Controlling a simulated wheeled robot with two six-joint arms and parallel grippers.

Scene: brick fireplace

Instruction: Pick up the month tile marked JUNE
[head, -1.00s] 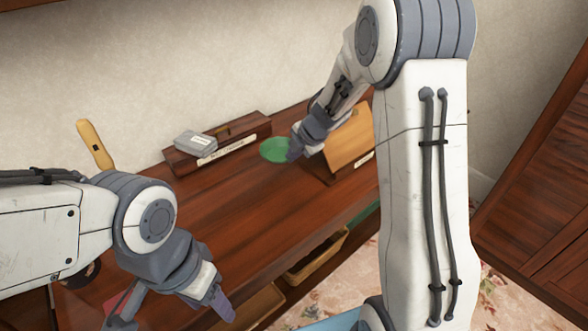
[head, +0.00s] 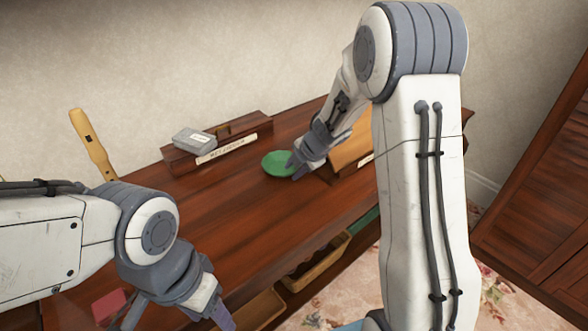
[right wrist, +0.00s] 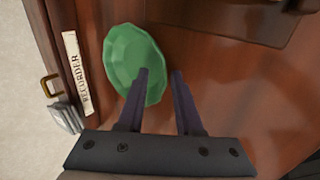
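No tile with a readable JUNE marking shows. A green flat, many-sided piece (head: 277,163) lies on the wooden desk top (head: 225,215); I see no lettering on it. It also shows in the right wrist view (right wrist: 132,55). My right gripper (right wrist: 160,72) is open, with nothing between its fingers. Its left finger overlaps the edge of the green piece in that view; I cannot tell if they touch. In the head view my right gripper (head: 293,172) is at the piece's right edge. My left gripper (head: 178,322) is low at the left, fingers spread, tips partly cut off.
A wooden holder labelled RECORDER (head: 227,148) stands at the back, with a grey box (head: 194,139) on it. A wooden block (head: 352,146) is behind my right gripper. A recorder (head: 92,142) stands at left. A red item (head: 108,306) is near my left gripper. Open drawers (head: 318,265) line the front.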

